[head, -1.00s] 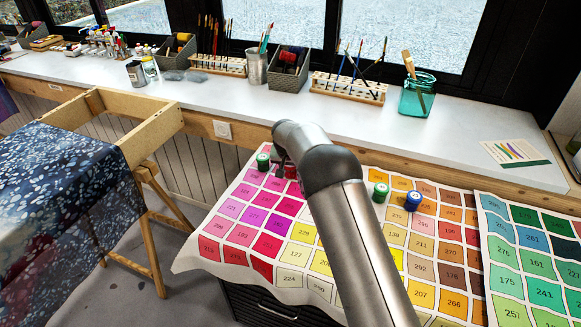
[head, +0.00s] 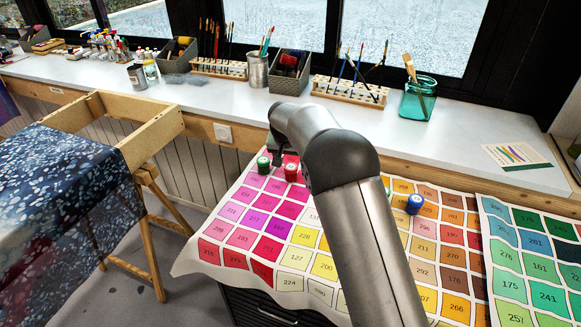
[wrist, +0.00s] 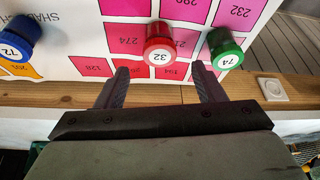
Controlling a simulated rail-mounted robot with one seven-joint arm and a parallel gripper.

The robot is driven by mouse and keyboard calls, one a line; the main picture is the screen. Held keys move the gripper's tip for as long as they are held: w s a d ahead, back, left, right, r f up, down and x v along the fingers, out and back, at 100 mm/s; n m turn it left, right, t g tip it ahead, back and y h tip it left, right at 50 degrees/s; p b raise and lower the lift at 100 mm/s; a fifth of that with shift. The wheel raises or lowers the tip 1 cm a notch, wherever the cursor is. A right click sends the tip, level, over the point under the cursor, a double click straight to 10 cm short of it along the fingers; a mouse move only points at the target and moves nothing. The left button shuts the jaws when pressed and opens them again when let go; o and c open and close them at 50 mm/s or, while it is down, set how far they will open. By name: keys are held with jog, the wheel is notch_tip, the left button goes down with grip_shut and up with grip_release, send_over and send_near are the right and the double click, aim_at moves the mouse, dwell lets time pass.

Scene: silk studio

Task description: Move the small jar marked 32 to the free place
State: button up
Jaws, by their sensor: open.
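The small jar marked 32 (wrist: 158,45) is red and stands on the pink part of the colour chart in the wrist view. It also shows as a red jar (head: 291,172) in the head view. A green jar marked 74 (wrist: 222,48) stands beside it, and a blue jar marked 72 (wrist: 20,38) is at the wrist view's left. My gripper (wrist: 161,82) is open and empty, its fingertips apart from jar 32, on the side towards the window sill. In the head view the gripper is largely hidden by my arm. I cannot tell which place is the free one.
The chart (head: 224,224) is a numbered colour grid on a dark cabinet. My arm hides the chart's middle.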

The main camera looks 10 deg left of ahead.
jog(key=s+d+r+g, duration=0.1)
jog(key=s+d+r, duration=0.4)
jog(key=s+d, duration=0.45)
jog(key=s+d+r+g, duration=0.1)
jog(key=s+d+r, duration=0.4)
jog(key=s+d, duration=0.5)
jog(key=s+d+f+g, duration=0.1)
jog(key=s+d, duration=0.3)
jog(key=s, duration=0.8)
jog(key=s+d+f+g, duration=0.1)
jog(key=s+d+f, duration=0.2)
jog(key=s, duration=0.8)
jog(key=d, duration=0.2)
jog(key=shift+s+d, duration=0.3)
jog(key=shift+s, duration=0.05)
notch_tip(320, 180, up, 3)
jog(key=p, duration=0.2)
jog(key=shift+a+p, duration=0.15)
jog(key=shift+p, duration=0.2)
